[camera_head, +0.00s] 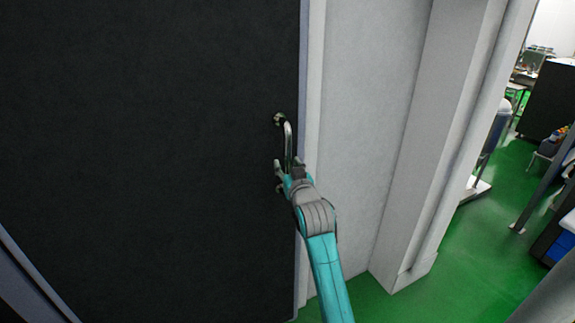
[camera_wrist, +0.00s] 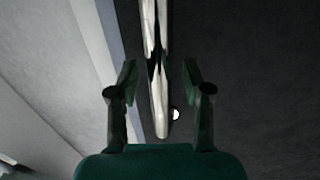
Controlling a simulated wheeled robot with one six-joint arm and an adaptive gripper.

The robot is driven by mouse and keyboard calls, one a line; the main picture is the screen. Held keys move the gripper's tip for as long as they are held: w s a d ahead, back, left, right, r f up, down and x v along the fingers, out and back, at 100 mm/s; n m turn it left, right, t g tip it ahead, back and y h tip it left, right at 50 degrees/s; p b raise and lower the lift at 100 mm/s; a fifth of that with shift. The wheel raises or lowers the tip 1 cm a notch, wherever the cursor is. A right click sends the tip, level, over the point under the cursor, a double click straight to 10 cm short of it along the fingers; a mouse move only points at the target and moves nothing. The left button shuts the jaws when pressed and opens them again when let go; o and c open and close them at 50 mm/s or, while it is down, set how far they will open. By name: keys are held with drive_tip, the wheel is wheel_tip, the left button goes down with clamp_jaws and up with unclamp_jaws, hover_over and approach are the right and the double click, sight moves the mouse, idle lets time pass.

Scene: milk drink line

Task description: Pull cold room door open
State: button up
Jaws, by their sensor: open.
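The cold room door (camera_head: 150,150) is a large dark panel filling the left of the head view. It appears shut within its pale frame. Its metal handle (camera_head: 288,140) is a vertical bar near the door's right edge. My gripper (camera_head: 288,168) is at the lower part of the handle. In the wrist view the open fingers (camera_wrist: 158,85) stand on either side of the handle bar (camera_wrist: 158,100), with a gap on both sides. The lower handle mount is partly hidden by my gripper in the head view.
A pale wall (camera_head: 365,110) and a protruding column (camera_head: 432,140) stand right of the door. Green floor (camera_head: 470,250) is open at the right. A dark cabinet (camera_head: 548,100) and other equipment stand farther back. My teal arm reaches up from below.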

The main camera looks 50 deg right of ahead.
drive_tip(key=shift+w+d, duration=0.25)
drive_tip(key=shift+w, duration=0.15)
clamp_jaws()
drive_tip(key=shift+s, duration=0.1)
